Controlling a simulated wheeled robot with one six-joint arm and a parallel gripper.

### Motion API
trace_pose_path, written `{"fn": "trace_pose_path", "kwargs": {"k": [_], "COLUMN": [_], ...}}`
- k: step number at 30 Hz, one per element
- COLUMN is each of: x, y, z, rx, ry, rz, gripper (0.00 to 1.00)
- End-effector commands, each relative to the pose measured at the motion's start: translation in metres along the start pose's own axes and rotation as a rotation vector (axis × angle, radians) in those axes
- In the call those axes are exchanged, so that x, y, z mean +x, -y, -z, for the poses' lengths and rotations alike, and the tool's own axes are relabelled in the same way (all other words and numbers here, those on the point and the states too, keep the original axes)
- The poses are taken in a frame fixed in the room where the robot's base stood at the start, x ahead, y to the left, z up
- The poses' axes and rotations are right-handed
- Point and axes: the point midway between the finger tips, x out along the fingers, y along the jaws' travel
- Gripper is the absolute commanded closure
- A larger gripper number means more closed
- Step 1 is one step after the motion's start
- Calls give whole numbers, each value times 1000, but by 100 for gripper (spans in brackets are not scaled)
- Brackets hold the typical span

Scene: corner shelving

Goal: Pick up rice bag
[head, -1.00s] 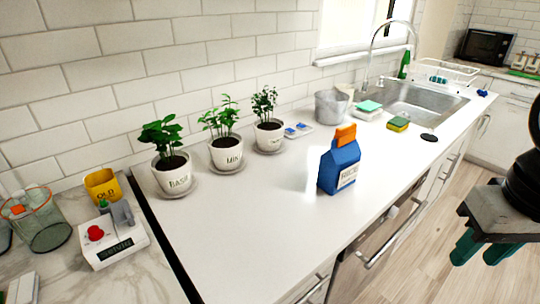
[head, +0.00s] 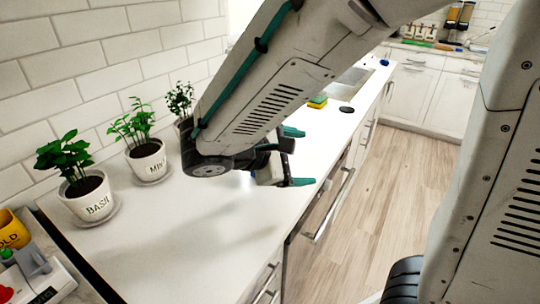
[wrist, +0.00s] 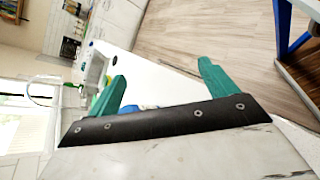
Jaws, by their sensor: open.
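My gripper (head: 298,157) reaches over the white counter, its two teal fingers apart with nothing visible between their tips in the head view. In the wrist view the fingers (wrist: 162,72) are also spread. The blue rice bag with its orange top is hidden behind my arm in the head view. A small blue patch (wrist: 130,108), likely the rice bag, shows just past the dark gripper bar in the wrist view, near the left finger. Most of it is covered, so I cannot tell its distance from the fingers.
Potted basil (head: 88,194), mint (head: 146,159) and a third plant (head: 181,103) stand along the tiled wall, left of my arm. A sponge (head: 317,102) lies near the sink (head: 347,84). The front of the counter (head: 215,240) is clear.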

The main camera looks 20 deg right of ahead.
Motion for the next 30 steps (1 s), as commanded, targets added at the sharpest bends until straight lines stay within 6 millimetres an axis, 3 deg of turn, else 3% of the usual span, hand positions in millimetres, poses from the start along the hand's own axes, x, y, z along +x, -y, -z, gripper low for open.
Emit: {"fn": "trace_pose_path", "kwargs": {"k": [1,6,9,12,18,30], "x": [-11,-44,-47,-38,-19,20], "y": [-5,-19,-26,-35,-45,-70], "z": [19,73,98,117,136,138], "rx": [-59,-223,-361,-526,-747,-780], "ry": [13,52,103,173,270,285], "rz": [-92,-377,-478,-524,-546,-543], "gripper": [15,15,15,15,15,15]}}
